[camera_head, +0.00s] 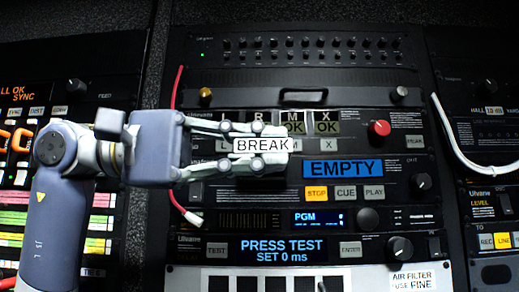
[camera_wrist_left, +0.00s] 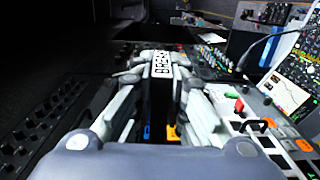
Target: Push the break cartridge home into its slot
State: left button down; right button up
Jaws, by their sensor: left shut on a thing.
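The break cartridge (camera_head: 263,145) is a pale block with a white label reading BREAK. My left gripper (camera_head: 262,148) comes in from the left and is shut on it, in front of the middle of the rack. In the left wrist view the cartridge (camera_wrist_left: 161,66) sits between the two fingers of the left gripper (camera_wrist_left: 162,75). The slot's mouth cannot be made out; the gripper and cartridge cover part of the panel. A blue display (camera_head: 342,168) reading EMPTY is just right of and below the cartridge. My right gripper is not in view.
A red knob (camera_head: 379,128) stands out right of the cartridge. STOP, CUE and PLAY buttons (camera_head: 345,193) lie below the EMPTY display. A red cable (camera_head: 176,95) hangs at the rack's left side and a white cable (camera_head: 462,140) at the right.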

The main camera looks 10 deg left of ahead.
pick_arm(q)
jog(key=shift+w+a, duration=0.25)
jog(key=shift+w+a+p, duration=0.25)
jog(key=shift+w+p, duration=0.25)
jog(key=shift+w, duration=0.35)
jog(key=shift+w+p, duration=0.5)
jog(key=shift+w, duration=0.2)
jog(key=shift+w+a, duration=0.1)
jog(key=shift+w, duration=0.25)
jog(key=shift+w+a, duration=0.25)
jog(key=shift+w, duration=0.8)
jog(key=shift+w+a, duration=0.2)
jog(key=shift+w, duration=0.85)
jog(key=shift+w+a, duration=0.2)
jog(key=shift+w, duration=0.85)
jog(key=c, duration=1.5)
grip_release()
jog(key=shift+c, duration=0.2)
